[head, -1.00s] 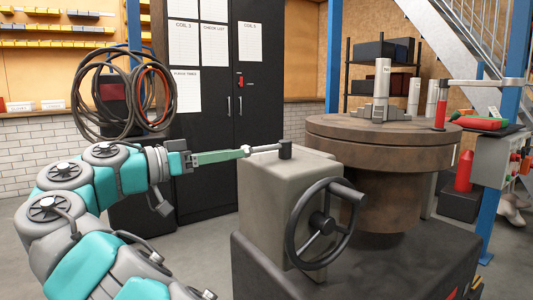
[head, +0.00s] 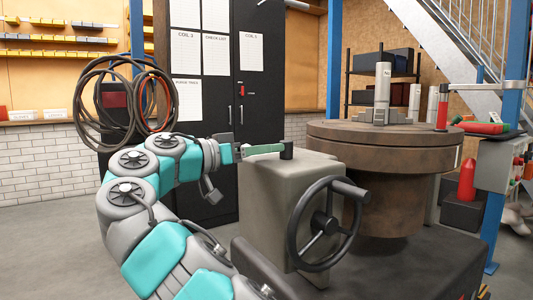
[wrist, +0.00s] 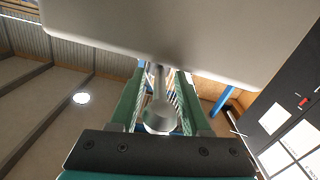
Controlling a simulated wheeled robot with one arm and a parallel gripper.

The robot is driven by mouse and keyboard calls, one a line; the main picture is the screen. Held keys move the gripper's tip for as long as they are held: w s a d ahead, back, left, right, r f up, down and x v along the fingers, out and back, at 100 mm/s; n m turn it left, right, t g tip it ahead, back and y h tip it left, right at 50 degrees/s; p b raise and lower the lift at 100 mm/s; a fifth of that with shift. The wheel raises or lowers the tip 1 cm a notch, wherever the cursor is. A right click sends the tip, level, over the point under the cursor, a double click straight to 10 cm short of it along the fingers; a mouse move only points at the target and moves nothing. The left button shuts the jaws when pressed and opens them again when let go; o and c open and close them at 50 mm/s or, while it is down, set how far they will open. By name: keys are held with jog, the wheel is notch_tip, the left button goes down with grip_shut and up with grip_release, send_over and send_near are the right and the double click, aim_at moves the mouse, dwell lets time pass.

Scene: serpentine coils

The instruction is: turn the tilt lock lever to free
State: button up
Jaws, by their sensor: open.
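The tilt lock lever's dark upright hub (head: 286,150) stands on top of the grey box-shaped housing (head: 262,205). In the head view the lever's arm is hidden by my gripper's green fingers. In the wrist view the lever (wrist: 159,114) shows as a metal rod with a round ball end lying between the fingers, ball nearest the palm. My gripper (head: 281,149) reaches in from the left with its fingertips close to the hub. In the wrist view my gripper (wrist: 160,78) is open, one finger on each side of the rod. I cannot tell whether either finger touches it.
A black handwheel (head: 325,223) is on the housing's front right side. A large brown round table (head: 385,135) with metal blocks stands behind it to the right. Hoses (head: 120,105) hang at the left by a dark cabinet (head: 220,195). Floor at the left is clear.

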jog(key=shift+c, duration=0.4)
grip_shut()
dwell(1.1)
